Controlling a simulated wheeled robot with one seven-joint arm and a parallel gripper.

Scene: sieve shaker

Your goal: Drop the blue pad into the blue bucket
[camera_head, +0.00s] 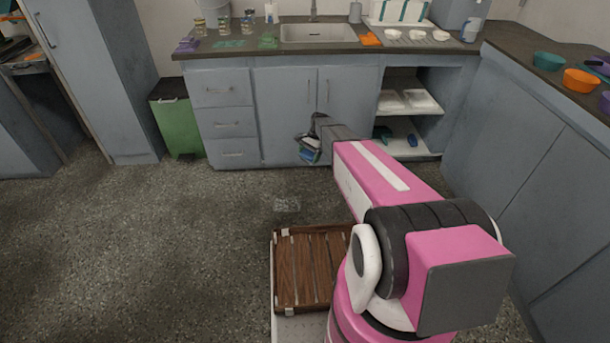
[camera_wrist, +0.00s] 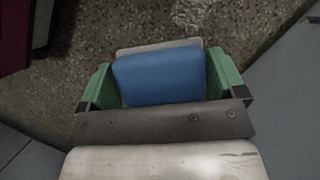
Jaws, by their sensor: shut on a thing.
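The blue pad (camera_wrist: 160,76) is between the two green-lined fingers of my gripper (camera_wrist: 160,85) in the wrist view, with a pale edge showing behind it. In the head view my gripper (camera_head: 309,150) hangs low in front of the grey cabinets, and the pad is a small blue patch (camera_head: 308,156) there. The gripper is shut on the pad and held above the speckled floor. I cannot make out a clearly blue bucket; a pale bucket-like container (camera_head: 214,12), cut off by the top edge, stands on the counter at the back left.
The counter (camera_head: 250,47) holds a sink (camera_head: 318,33), jars and small coloured items. A green bin (camera_head: 177,120) stands left of the cabinets. Open shelves (camera_head: 409,105) are to the right. Coloured bowls (camera_head: 580,80) sit on the right counter. The floor at left is clear.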

